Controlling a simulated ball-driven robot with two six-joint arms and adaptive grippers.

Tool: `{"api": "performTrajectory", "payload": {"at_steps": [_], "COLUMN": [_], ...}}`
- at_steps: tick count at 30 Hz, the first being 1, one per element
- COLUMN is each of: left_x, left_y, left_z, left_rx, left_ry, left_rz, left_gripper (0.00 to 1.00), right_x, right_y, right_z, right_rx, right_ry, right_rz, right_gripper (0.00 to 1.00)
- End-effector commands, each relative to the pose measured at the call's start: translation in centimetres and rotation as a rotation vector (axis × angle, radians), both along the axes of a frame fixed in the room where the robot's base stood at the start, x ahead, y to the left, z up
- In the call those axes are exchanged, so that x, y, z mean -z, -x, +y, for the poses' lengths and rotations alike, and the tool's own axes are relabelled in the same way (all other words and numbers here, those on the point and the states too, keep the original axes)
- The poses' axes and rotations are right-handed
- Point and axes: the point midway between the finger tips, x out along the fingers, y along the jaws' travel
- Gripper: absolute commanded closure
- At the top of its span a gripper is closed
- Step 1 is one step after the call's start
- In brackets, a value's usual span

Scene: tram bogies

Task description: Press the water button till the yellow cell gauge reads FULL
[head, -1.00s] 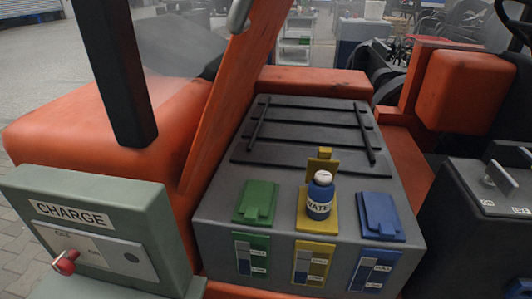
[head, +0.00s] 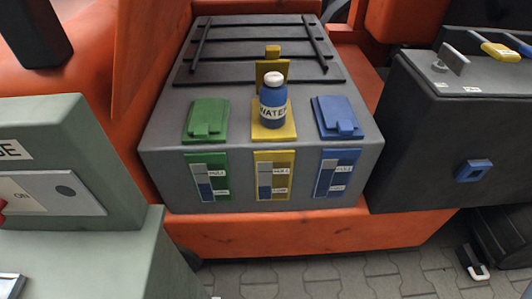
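A blue bottle (head: 273,105) labelled WATER stands upright on the yellow cell (head: 287,131). Its white top (head: 274,79) is probably the water button. The yellow lid (head: 271,70) is raised behind the bottle. The yellow cell gauge (head: 275,176) is on the front of the grey battery box (head: 365,160). It has a FULL label above and a LOW label below. Its column is grey at the top and blue below; the blue seems to stop short of the top, but the exact level is too small to tell. Neither gripper is in view.
The green lid (head: 206,121) and blue lid (head: 337,118) are closed, with a green gauge (head: 207,177) and a blue gauge (head: 337,173) below. A green-grey charger box (head: 75,135) stands left. A black box (head: 420,150) with yellow-and-blue tools (head: 497,49) on top stands right.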

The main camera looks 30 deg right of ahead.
Motion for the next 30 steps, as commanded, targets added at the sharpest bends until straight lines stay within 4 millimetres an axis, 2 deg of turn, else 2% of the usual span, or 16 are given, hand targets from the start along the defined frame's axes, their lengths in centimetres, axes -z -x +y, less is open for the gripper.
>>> {"api": "performTrajectory", "payload": {"at_steps": [5, 22, 30], "left_x": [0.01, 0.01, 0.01], "left_y": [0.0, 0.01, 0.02], "left_z": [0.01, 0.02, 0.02], "left_rx": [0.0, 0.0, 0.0], "left_ry": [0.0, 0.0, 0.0], "left_rz": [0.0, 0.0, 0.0], "left_gripper": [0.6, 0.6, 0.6], "right_x": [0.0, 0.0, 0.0], "right_y": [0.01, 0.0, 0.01], "right_z": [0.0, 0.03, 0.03], "right_rx": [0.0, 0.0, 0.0], "right_ry": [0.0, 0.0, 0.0], "right_rz": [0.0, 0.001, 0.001], "right_gripper": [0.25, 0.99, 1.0]}}
